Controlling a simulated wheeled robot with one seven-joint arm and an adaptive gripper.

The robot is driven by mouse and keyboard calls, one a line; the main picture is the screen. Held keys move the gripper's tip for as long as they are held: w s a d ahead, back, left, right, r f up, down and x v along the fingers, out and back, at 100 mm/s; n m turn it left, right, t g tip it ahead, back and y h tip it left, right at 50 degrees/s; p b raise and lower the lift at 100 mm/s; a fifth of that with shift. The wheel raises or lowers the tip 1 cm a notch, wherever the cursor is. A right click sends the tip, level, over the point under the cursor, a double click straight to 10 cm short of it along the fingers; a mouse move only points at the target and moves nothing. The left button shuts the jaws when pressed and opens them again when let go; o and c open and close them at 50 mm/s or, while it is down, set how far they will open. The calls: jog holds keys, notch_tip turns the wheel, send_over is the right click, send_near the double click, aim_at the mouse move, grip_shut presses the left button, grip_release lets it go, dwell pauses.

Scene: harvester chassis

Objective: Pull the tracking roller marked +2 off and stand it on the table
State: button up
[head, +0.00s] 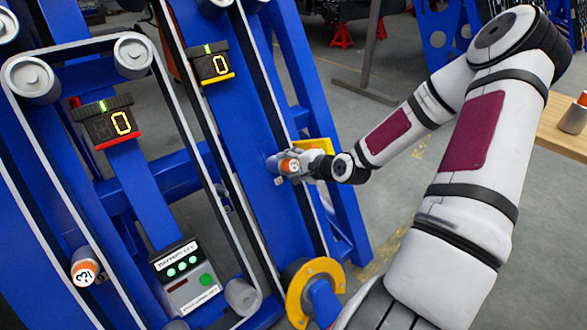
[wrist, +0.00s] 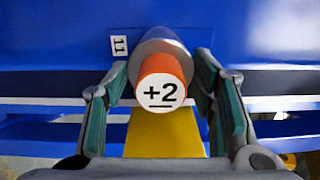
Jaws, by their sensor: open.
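The tracking roller marked +2 (wrist: 161,88) is orange with a white end face and sits on the blue frame in front of a grey cylindrical part. In the head view the roller (head: 290,166) is small and partly covered by my gripper (head: 300,164). In the wrist view my gripper (wrist: 162,103) is open, with one finger on each side of the roller and a visible gap to both. The table (head: 562,125) stands at the right edge of the head view.
Another orange-banded roller (head: 84,268) is on the left of the blue frame. A control box (head: 185,278) and belts are on the frame. A yellow ring (head: 315,290) is below my gripper.

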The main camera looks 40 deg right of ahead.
jog(key=shift+r, duration=0.1)
jog(key=c, duration=1.1)
jog(key=shift+p+v, duration=4.65)
jog(key=shift+v, duration=0.7)
jog(key=shift+w+r, duration=0.15)
